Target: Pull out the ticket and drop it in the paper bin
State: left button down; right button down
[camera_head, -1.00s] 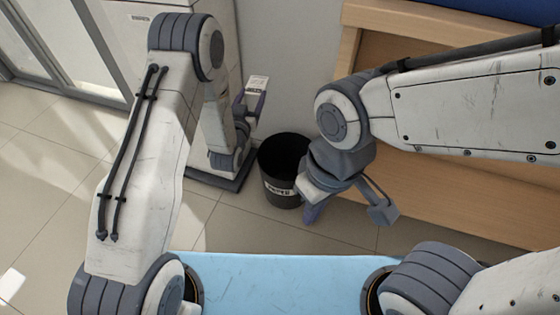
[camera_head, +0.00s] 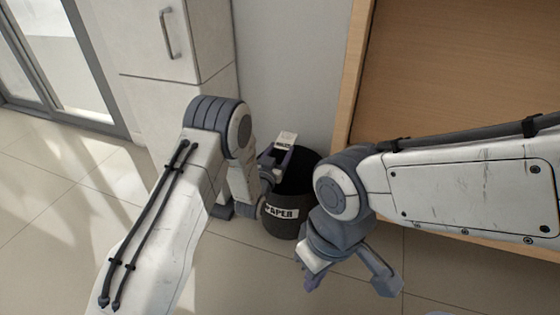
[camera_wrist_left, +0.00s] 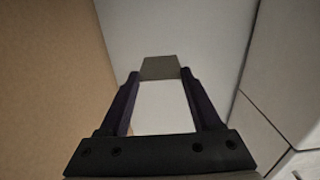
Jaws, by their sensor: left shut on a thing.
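The paper bin (camera_head: 284,224) is a black round bin with a white "PAPER" label, standing on the floor. In the head view the left gripper and ticket overlap the bin's upper left rim; their height above it is unclear. My right gripper (camera_head: 348,282) is open and empty, its fingers apart, right of and nearer than the bin.
A pale cabinet (camera_head: 165,95) stands left of the bin, and a grey wall (camera_head: 290,70) rises behind it. The wooden counter (camera_head: 450,75) is on the right. The tiled floor (camera_head: 55,215) is open at the left.

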pick_arm(q)
notch_tip(320, 180, down, 6)
jog(key=b, duration=0.4)
grip_release()
jog(key=p+v, duration=0.4)
jog(key=v, duration=0.6)
jog(key=shift+s, duration=0.25)
